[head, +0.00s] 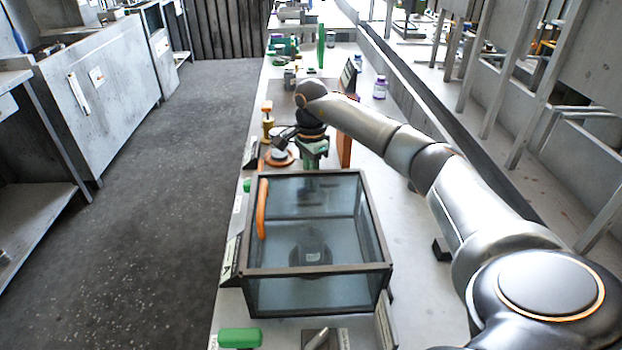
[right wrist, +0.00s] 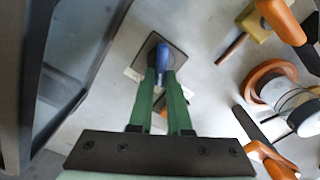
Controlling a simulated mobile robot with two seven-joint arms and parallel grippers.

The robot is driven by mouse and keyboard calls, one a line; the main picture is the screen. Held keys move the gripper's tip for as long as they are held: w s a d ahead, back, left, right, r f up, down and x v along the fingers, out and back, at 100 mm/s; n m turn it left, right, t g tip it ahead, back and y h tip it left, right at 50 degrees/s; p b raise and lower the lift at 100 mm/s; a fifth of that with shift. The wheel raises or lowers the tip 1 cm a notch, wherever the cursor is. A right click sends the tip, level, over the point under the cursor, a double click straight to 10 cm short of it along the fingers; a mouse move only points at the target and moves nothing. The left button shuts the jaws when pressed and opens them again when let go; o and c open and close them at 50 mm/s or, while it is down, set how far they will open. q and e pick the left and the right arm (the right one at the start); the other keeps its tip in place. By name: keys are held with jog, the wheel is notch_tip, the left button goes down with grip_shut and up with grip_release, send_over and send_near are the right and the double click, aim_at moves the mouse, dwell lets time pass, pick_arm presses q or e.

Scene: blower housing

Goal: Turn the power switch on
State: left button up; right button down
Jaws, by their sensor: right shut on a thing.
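The power switch shows in the right wrist view as a blue lever (right wrist: 163,57) on a dark square plate (right wrist: 179,56), set on the pale bench. My right gripper (right wrist: 161,76) has its two green fingers closed on the blue lever, one on each side. I cannot tell from the lever which way it is set. In the head view my right gripper (head: 313,160) points down just behind the glass-walled box, and the switch is hidden there. My left gripper is in neither view.
The dark-framed glass box (head: 259,271) stands close in front of the gripper. An orange-handled tool and round orange part (head: 278,158) lie left of it. An orange upright block (head: 344,150) is on the right. A purple-labelled bottle (head: 380,88) stands farther back.

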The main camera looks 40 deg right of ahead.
dwell(0.4)
jog(key=shift+s+r+m+p, duration=0.1)
jog(key=shift+m+p, duration=0.4)
jog(key=shift+p, duration=0.15)
jog(key=shift+s+r+m+p, duration=0.1)
jog(key=shift+m+p, duration=0.85)
jog(key=shift+m, duration=0.25)
jog(key=shift+m+p, duration=0.35)
jog(key=shift+m, duration=0.15)
jog(key=m, duration=0.1)
jog(key=m+p, duration=0.1)
jog(key=shift+s+a+m+p, duration=0.15)
jog(key=shift+m+p, duration=0.15)
jog(key=shift+a+m+p, duration=0.1)
jog(key=shift+m+p, duration=0.35)
jog(key=shift+m, duration=0.35)
jog(key=shift+s+m+p, duration=0.1)
jog(key=shift+m+p, duration=0.25)
jog(key=shift+m, duration=0.35)
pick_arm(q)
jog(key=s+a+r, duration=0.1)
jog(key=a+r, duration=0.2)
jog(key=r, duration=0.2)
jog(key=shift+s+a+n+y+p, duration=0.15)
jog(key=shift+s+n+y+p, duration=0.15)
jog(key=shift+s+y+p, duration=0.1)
pick_arm(e)
jog(key=shift+a+m, duration=0.15)
jog(key=shift+m, duration=0.75)
jog(key=shift+f, duration=0.2)
